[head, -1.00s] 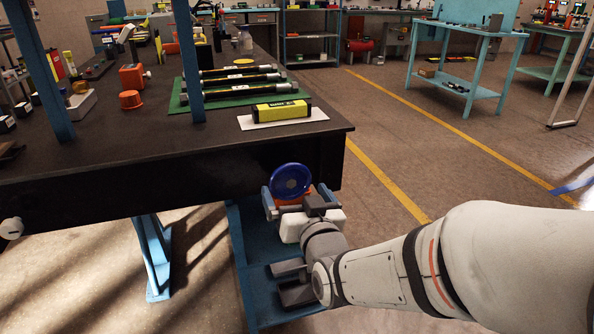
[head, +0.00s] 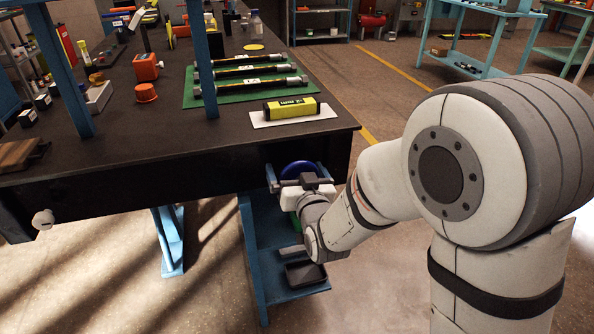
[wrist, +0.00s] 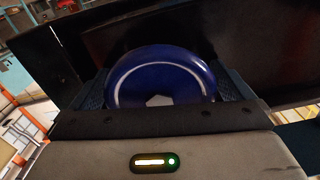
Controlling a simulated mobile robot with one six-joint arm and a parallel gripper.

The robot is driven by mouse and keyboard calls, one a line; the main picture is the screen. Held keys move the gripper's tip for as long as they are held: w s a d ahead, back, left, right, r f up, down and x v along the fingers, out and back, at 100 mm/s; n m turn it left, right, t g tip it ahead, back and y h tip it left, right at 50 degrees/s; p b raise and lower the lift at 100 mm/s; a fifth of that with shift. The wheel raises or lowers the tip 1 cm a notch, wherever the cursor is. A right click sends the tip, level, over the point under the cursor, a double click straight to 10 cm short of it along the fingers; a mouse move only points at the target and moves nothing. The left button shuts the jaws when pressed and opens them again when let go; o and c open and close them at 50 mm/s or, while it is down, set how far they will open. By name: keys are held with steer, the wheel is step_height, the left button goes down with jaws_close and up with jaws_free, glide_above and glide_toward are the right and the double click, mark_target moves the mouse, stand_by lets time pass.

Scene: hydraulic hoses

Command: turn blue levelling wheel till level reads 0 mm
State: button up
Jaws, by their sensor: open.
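The blue levelling wheel (head: 300,168) is at the front of the black table, under its right corner. My gripper (head: 300,174) is open, one finger on each side of the wheel. In the wrist view the wheel (wrist: 162,76) stands between the two dark, textured fingers (wrist: 162,88), its lower part hidden behind the gripper body. I cannot tell whether the fingers touch the rim. The yellow and black level (head: 291,107) lies on a white sheet on the table; its reading is too small to make out.
The black table (head: 210,135) has a green mat (head: 232,93) with several dark hoses, and an orange cap (head: 146,92). A blue upright (head: 200,60) rises from the table's front. A blue lower shelf (head: 262,262) is below my gripper.

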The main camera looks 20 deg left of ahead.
steer(key=shift+c, duration=0.6)
steer(key=c, duration=0.7)
steer(key=shift+n+b, duration=0.3)
steer(key=shift+b, duration=0.1)
steer(key=n+b, duration=0.2)
steer(key=shift+f+n+b, duration=0.2)
steer(key=shift+n+b, duration=0.1)
steer(key=shift+b, duration=0.05)
steer(key=n+b, duration=0.4)
steer(key=n, duration=0.1)
steer(key=shift+r, duration=0.1)
steer(key=n+b, duration=0.2)
steer(key=n, duration=0.3)
steer(key=n+b, duration=0.1)
steer(key=n, duration=0.3)
steer(key=shift+r, duration=0.1)
steer(key=shift+n, duration=0.4)
